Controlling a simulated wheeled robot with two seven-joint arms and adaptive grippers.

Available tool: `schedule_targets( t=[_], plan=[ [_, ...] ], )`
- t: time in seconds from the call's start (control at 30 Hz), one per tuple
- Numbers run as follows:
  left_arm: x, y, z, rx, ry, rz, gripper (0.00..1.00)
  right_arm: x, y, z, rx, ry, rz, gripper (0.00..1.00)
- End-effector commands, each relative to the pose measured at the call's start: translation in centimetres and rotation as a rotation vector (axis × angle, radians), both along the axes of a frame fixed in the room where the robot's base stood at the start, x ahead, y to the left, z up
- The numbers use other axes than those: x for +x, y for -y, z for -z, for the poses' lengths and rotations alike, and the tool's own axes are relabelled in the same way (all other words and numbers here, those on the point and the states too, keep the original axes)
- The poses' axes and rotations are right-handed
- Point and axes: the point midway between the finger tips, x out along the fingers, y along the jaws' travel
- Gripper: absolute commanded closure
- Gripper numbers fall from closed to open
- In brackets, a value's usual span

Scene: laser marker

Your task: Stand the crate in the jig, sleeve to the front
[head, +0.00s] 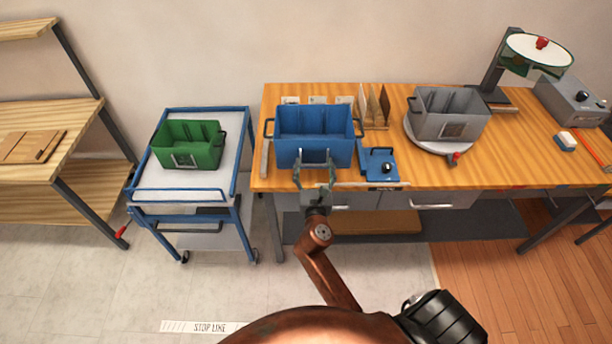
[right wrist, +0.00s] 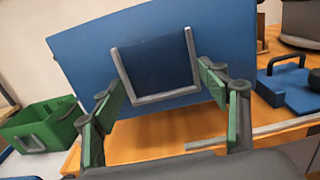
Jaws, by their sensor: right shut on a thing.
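The blue crate (head: 298,122) is at the front of the wooden bench, upright in the head view, with black handles at both ends. Its front wall (right wrist: 75,60) fills much of the right wrist view and carries a grey U-shaped sleeve (right wrist: 193,60) facing me. My right gripper (head: 315,172) is shut on the crate at this front wall, its green-padded fingers (right wrist: 163,97) on either side of the sleeve. The exact contact is unclear. I cannot tell whether the crate's underside touches the bench. A blue block with a black knob (head: 378,160), possibly part of the jig, stands to its right. My left gripper is not in view.
A green crate (head: 205,154) stands on the blue-framed cart at left. A grey crate (head: 470,108) sits on a round turntable (head: 425,138) at right, near a lamp-like magnifier (head: 540,50). Upright boards (head: 374,105) stand behind. The bench front between block and turntable is mostly clear.

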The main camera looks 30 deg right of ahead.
Motion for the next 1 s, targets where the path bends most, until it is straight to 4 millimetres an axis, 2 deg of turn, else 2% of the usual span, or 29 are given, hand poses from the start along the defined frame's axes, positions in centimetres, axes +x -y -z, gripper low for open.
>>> schedule_targets(
  t=[0.03,0.1,0.43,0.6,1.0],
  plan=[
    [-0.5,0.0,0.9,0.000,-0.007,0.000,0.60,0.7,-0.2,1.0,-0.003,0.003,-0.002,0.72],
    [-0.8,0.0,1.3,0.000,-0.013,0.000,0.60,1.4,-0.4,1.7,-0.002,0.003,-0.002,0.72],
    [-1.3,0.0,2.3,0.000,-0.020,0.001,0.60,3.0,-0.8,3.5,-0.003,0.004,-0.003,0.72],
    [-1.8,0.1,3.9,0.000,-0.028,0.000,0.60,2.9,-0.8,6.3,-0.002,0.001,-0.001,0.73],
    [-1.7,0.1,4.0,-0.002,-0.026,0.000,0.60,2.9,-0.8,6.5,-0.004,0.005,-0.002,0.73]
  ],
)
